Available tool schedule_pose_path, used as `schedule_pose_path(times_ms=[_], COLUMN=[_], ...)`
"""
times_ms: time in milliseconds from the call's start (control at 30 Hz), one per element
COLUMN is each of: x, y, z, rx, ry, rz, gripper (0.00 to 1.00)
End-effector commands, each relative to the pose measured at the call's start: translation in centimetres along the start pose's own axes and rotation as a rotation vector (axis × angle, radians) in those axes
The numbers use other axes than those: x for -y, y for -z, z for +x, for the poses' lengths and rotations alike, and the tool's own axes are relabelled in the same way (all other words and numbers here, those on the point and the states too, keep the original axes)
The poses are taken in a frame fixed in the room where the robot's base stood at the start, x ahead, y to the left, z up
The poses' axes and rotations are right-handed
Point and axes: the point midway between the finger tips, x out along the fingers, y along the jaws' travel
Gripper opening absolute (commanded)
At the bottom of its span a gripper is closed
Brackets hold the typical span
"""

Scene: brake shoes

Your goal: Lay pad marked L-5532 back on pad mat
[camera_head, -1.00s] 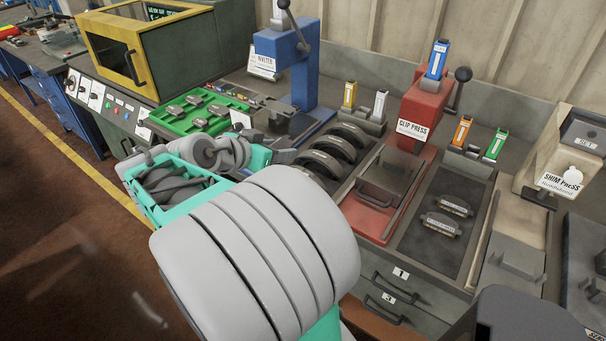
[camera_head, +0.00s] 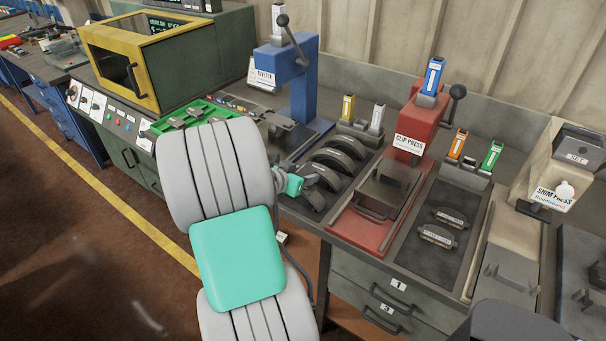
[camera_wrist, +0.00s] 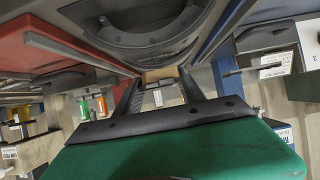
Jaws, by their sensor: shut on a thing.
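In the head view my arm hides most of the gripper, beside the row of curved dark shoes. The dark pad mat (camera_head: 425,262) lies right of the red clip press. Two labelled pads lie on it, a rear one (camera_head: 450,217) and a front one (camera_head: 437,236); their labels are too small to read. The mat is bare in front of and behind them.
The red clip press (camera_head: 405,140) stands between the shoes (camera_head: 340,146) and the mat. The blue riveter (camera_head: 304,85) is behind my arm. Colored bins (camera_head: 458,144) stand behind the mat. The shim press (camera_head: 545,165) is at right. A green tray (camera_head: 195,112) lies at left.

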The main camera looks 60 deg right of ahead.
Motion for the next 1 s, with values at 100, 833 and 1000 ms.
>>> schedule_pose_path(times_ms=[100, 833, 1000], x=[0.0, 0.0, 0.0], y=[-0.3, -1.1, -1.1], z=[0.2, 0.6, 0.6], rx=[-0.001, 0.000, 0.000], ry=[0.000, -0.001, -0.001], rz=[0.000, -0.001, -0.001], gripper=[0.00, 0.65, 0.69])
